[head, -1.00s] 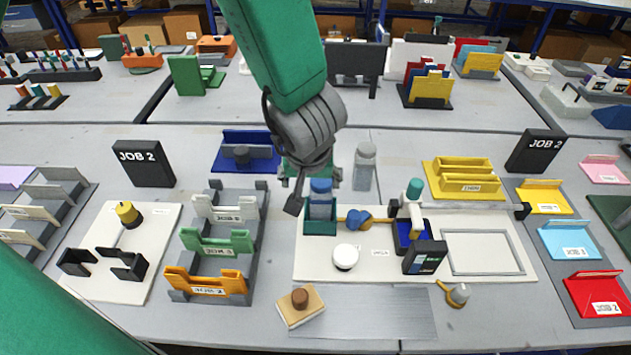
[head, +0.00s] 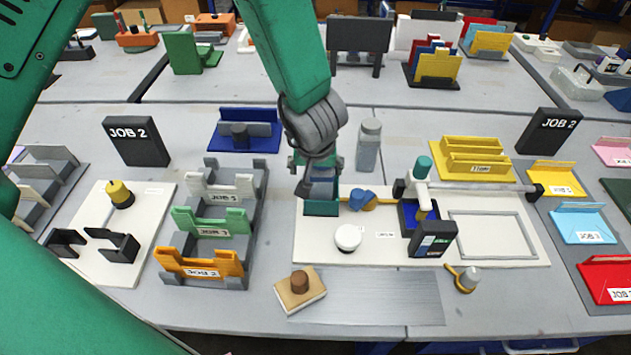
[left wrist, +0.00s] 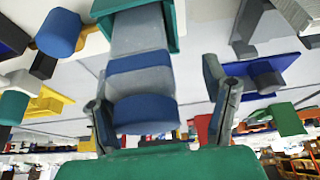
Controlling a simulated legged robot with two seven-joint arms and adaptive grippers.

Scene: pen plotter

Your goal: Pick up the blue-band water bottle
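The blue-band water bottle (head: 320,188) stands in a teal square holder (head: 321,208) on the white board, mostly hidden by my gripper in the head view. In the left wrist view the bottle (left wrist: 140,82) is grey with a blue band and a blue cap, its lower end in the teal holder (left wrist: 180,25). My left gripper (head: 318,165) is above the holder, pointing down at the bottle. In the left wrist view its open fingers (left wrist: 165,110) are on either side of the bottle, the left one close to it, with a clear gap on the right. My right gripper is not in view.
A grey bottle (head: 369,146) stands just right of the gripper. A blue-and-yellow item (head: 362,199), a white round knob (head: 348,238) and a teal-topped plotter carriage (head: 423,185) are close by. JOB racks (head: 210,222) stand left.

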